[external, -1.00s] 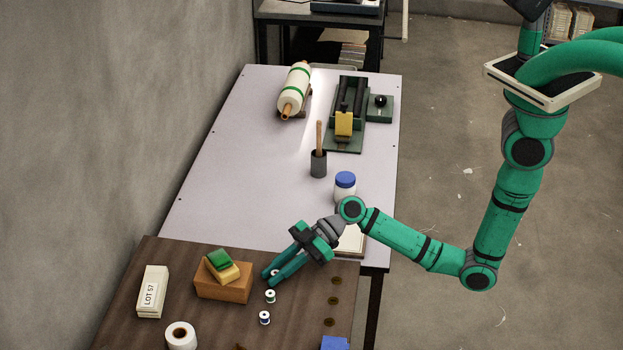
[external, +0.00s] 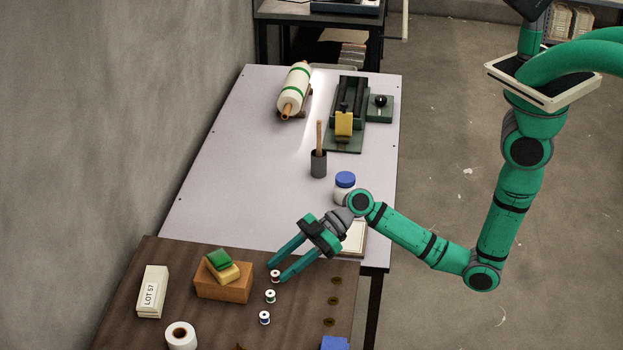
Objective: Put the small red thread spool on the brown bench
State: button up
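The small red thread spool (external: 275,276) stands upright on the brown bench (external: 220,325), near the bench's far edge. It is at the end of a short row, behind a green spool (external: 270,296) and a blue spool (external: 264,318). My gripper (external: 276,273) is open, its two teal fingers pointing down and left. The fingertips are on either side of the red spool in the picture. I cannot tell whether they touch it or how high they are above the bench.
An orange-brown block (external: 223,287) with yellow and green pieces on top stands left of the spools. A white LOT 57 box (external: 153,291) and a white roll (external: 180,336) are further left. A jar with a blue lid (external: 345,187) stands on the pale table (external: 240,170).

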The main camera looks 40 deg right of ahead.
jog(key=v, duration=0.9)
jog(key=shift+d, duration=0.1)
